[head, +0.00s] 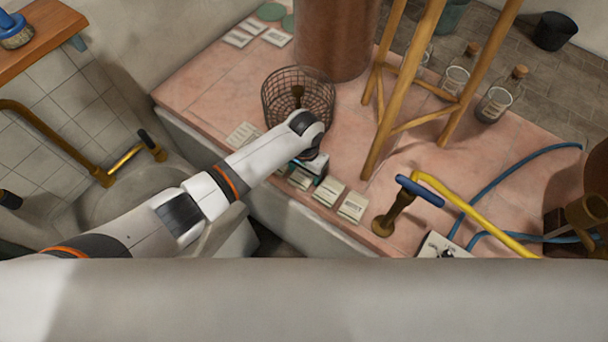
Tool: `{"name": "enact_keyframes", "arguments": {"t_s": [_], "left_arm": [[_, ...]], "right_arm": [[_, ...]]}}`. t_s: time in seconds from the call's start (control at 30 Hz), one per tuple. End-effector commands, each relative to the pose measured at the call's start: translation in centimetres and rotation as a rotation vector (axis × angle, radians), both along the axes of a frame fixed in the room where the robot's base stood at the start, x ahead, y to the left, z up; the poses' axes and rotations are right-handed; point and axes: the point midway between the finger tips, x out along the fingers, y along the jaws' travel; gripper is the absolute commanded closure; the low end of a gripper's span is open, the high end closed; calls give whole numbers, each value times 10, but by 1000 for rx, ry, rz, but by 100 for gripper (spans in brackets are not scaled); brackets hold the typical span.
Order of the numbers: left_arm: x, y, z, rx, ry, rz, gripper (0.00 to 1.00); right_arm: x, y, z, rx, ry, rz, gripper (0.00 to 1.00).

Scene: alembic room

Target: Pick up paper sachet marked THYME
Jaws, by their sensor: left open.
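Several pale paper sachets with printed labels lie on the pink tiled bench; the print is too small to read, so I cannot tell which is marked THYME. Along the front edge lie one sachet (300,179) close to my left gripper, a middle sachet (328,193) and a right sachet (352,208). Another sachet (243,135) lies left of my forearm. My left gripper (310,172) points down over the front of the bench, beside the nearest sachet; it is open. Its wrist partly hides the fingers and what is under them. My right gripper is out of view.
A wire basket (281,82) stands just behind my left wrist. A copper column (335,35) and a wooden tripod (410,75) stand behind. More sachets (237,38) lie at the back left. A blue-handled valve (402,200) and hoses (480,221) are at right.

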Motion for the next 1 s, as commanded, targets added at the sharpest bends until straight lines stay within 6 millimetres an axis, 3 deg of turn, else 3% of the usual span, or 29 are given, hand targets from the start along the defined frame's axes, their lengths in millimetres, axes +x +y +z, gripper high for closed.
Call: {"name": "enact_keyframes", "arguments": {"t_s": [0.17, 0.37, 0.73, 1.0], "left_arm": [[0, 0, 0, 0, 0, -1, 38], [0, 0, 0, 0, 0, 0, 69], [0, 0, 5, 0, 0, 0, 70], [1, 0, 53, -3, -3, -1, 70]], "right_arm": [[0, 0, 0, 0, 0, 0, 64], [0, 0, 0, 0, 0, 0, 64], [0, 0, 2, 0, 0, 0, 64], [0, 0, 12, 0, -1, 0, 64]]}}
